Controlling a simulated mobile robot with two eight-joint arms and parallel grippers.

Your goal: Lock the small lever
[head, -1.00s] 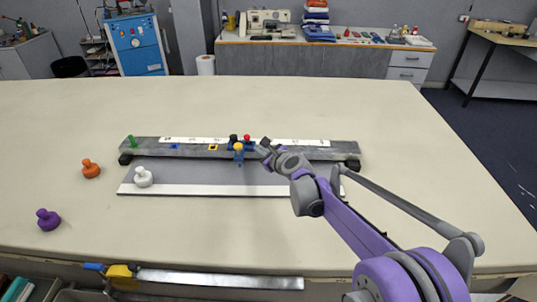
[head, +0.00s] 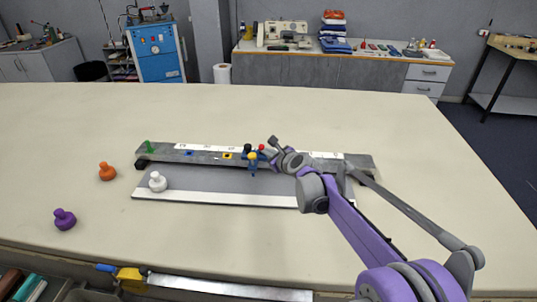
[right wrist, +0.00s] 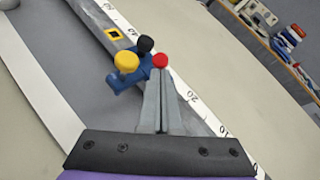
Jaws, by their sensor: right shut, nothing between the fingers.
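A blue carriage (head: 249,157) sits on a long grey rail (head: 320,162) and carries a black knob (head: 248,148), a red knob (head: 262,147) and a yellow knob (head: 252,156). I cannot tell for certain which knob belongs to the small lever. My right gripper (head: 273,140) is shut and empty, just right of the red knob. In the right wrist view its closed fingers (right wrist: 161,85) end at the red knob (right wrist: 160,61); whether they touch it I cannot tell. The yellow knob (right wrist: 126,61) is left of the fingertips. My left gripper is out of view.
A white scale strip (head: 200,147) runs behind the rail, and a green knob (head: 149,146) stands at its left end. The cloth table (head: 430,170) is clear at right.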

